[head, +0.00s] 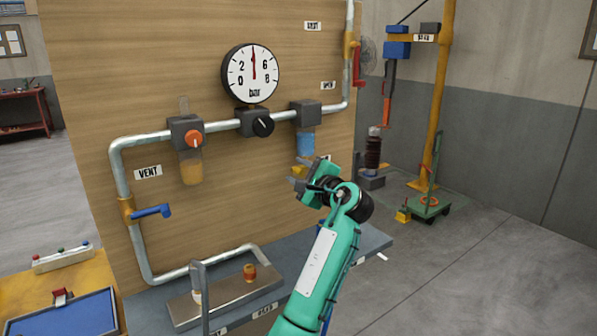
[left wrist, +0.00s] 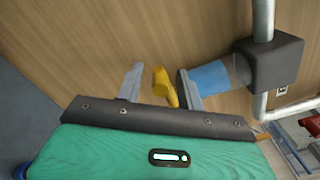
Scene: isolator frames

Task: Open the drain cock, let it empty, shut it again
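The yellow drain cock (head: 299,171) sits just under a blue bowl (head: 305,145) on the right part of the pipe run; its lower part is hidden by my gripper in the head view. In the left wrist view, the drain cock (left wrist: 160,82) and its small lever lie between the fingers of my left gripper (left wrist: 160,86). The fingers are apart, with gaps beside the yellow part. The right finger is close to the blue bowl (left wrist: 211,78). My left gripper (head: 301,176) also shows in the head view, in front of the board. My right gripper is not in view.
A pressure gauge (head: 250,73) is on the wooden board (head: 150,90), its needle pointing nearly straight up. An amber bowl (head: 191,171), an orange knob (head: 194,139) and a blue lever (head: 152,211) are left of the gripper. A metal tray (head: 225,295) lies below.

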